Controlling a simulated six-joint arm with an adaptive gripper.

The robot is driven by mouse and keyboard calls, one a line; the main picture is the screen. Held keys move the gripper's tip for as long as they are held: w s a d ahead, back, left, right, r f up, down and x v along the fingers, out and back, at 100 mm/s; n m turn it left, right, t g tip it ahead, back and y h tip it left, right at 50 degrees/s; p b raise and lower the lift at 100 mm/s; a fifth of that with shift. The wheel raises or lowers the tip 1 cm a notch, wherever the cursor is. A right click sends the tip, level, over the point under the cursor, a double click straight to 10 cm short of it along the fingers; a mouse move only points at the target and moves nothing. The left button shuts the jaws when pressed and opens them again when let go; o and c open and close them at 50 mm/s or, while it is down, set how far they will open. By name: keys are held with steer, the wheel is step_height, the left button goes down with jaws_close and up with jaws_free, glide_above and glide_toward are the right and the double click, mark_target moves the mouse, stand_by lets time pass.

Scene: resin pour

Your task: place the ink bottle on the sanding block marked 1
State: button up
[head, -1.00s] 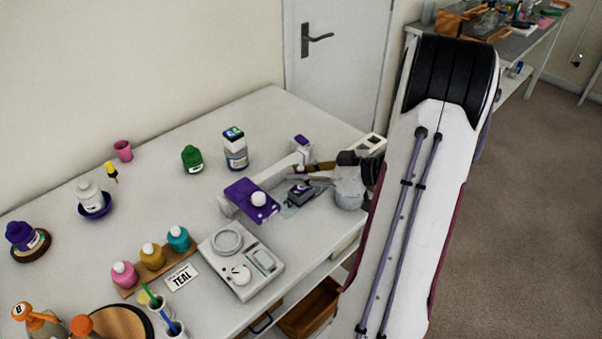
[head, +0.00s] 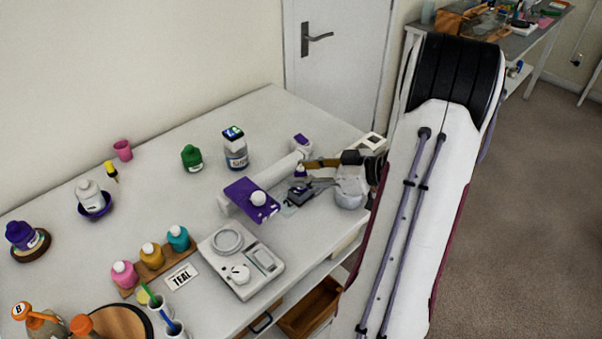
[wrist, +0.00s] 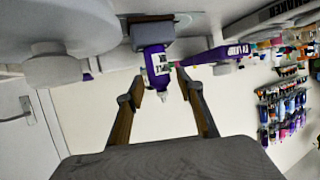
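The purple ink bottle (wrist: 157,68) with a white label stands on a grey block (wrist: 155,36) in the wrist view, which looks upside down, its tip pointing down in the picture. In the head view the bottle (head: 300,171) is small and partly hidden near my gripper (head: 307,177). My gripper (wrist: 163,84) is open, one finger on each side of the bottle, with a visible gap at the right finger. The block's number cannot be read, so I cannot tell whether it is block 1.
A purple lamp-like device (head: 252,199) stands close beside my gripper. A labelled bottle (head: 235,149) and a green bottle (head: 192,158) stand further back. A scale (head: 241,262) is in front.

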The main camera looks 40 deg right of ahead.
steer(key=v, duration=1.1)
steer(key=shift+w, duration=0.1)
stand_by(0.6)
steer(key=w+r+m+h, duration=0.1)
steer(key=w+r+h, duration=0.8)
steer(key=w+r, duration=0.4)
steer(key=a+r+m+g+h, duration=0.1)
steer(key=a+r+m+h, duration=0.1)
steer(key=a+r, duration=0.15)
steer(key=s+a+f+g+y, duration=0.2)
steer(key=s+a, duration=0.5)
steer(key=a, duration=0.3)
steer(key=s+a+f+m+g+y, duration=0.1)
steer(key=s+a+f+g+y, duration=0.1)
steer(key=s+a, duration=0.4)
steer(key=s+a+f+g+y, duration=0.2)
steer(key=s+a, duration=0.5)
steer(key=a, duration=0.7)
steer(key=shift+s+f, duration=0.3)
steer(key=shift+f, duration=0.4)
steer(key=shift+a, duration=0.1)
